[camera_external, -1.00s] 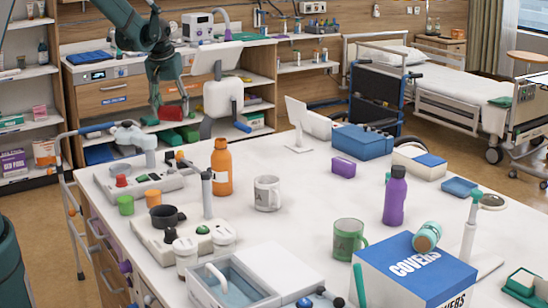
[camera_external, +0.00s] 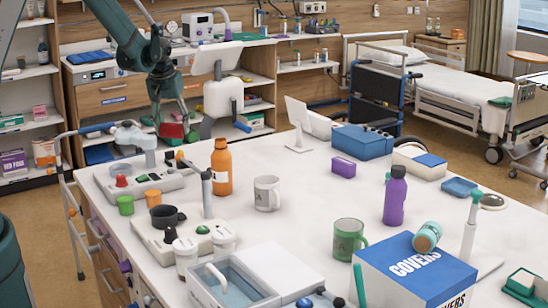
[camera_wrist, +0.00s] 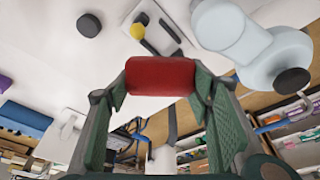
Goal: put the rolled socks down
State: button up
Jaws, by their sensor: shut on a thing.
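The rolled socks (camera_wrist: 160,76) are a red roll held between the two fingers of my gripper (camera_wrist: 160,92) in the wrist view. In the external view my gripper (camera_external: 173,118) is at the upper left, beyond the far left edge of the white table (camera_external: 300,205) as seen there. It is shut on the socks (camera_external: 171,130), which show as a red patch at its fingertips. The socks look held in the air; their height above any surface is hard to tell.
A purple bottle (camera_external: 395,195), a green mug (camera_external: 348,240) and a blue box (camera_external: 415,270) stand on the right. Bare tabletop lies around the middle.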

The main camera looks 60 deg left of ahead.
aim_at(173, 136)
jog(key=shift+f, duration=0.1)
jog(key=shift+f, duration=1.75)
jog(key=shift+f+b, duration=0.5)
jog(key=shift+f, duration=0.05)
jog(key=o, duration=0.5)
jog(key=shift+r, duration=0.1)
jog(key=shift+r, duration=0.15)
jog(key=shift+r+p, duration=0.35)
jog(key=shift+p, duration=0.25)
jog(key=shift+v, duration=5.95)
